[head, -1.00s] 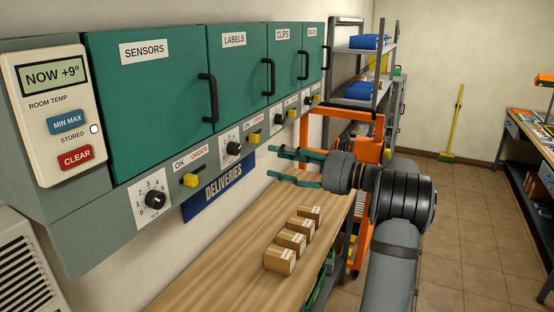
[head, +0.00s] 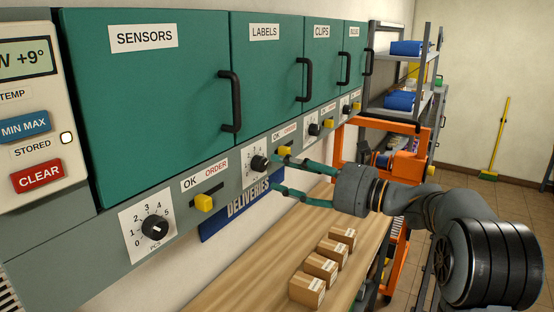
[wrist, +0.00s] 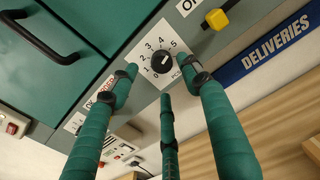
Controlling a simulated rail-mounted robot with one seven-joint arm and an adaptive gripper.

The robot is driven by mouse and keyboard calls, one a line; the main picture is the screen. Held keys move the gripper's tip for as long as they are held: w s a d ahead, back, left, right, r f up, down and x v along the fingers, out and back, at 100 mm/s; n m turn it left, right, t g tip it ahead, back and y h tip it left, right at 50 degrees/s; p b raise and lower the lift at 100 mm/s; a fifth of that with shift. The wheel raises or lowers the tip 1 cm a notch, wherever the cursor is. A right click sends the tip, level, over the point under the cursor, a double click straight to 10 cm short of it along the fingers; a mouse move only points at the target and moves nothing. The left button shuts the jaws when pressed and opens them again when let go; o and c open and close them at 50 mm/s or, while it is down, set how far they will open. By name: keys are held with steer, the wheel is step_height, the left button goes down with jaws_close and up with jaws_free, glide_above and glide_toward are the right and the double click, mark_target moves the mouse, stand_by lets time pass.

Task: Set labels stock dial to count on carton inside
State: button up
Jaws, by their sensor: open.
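The labels dial (head: 259,163) is a black knob on a white scale plate below the shut green LABELS door (head: 265,75). The cabinet's inside and any carton in it are hidden. My gripper (head: 277,172) is open and empty, its green fingers pointing at the dial from the right. In the wrist view the knob (wrist: 162,63) shows beyond and between the spread fingertips (wrist: 160,75). Its scale runs from 0 to 5, and its white mark points up and right, near 5. I cannot tell whether any finger touches the knob.
The sensors dial (head: 154,228) and its yellow slider (head: 204,202) are to the left. The black LABELS door handle (head: 302,80) juts out above my fingers. Several small cartons (head: 320,267) stand on the wooden bench (head: 245,285) below. An orange frame (head: 338,150) stands beyond.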

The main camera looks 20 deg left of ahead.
mark_target(264, 164)
steer(key=p+x, duration=0.2)
steer(key=x, duration=0.3)
steer(key=shift+w, duration=0.1)
steer(key=c, duration=0.3)
steer(key=c, duration=0.8)
steer(key=shift+c, duration=0.2)
steer(key=shift+r+m+p, duration=0.15)
steer(key=shift+m+p, duration=0.25)
steer(key=shift+m, duration=0.2)
steer(key=o, duration=1.1)
steer(key=shift+o, duration=0.2)
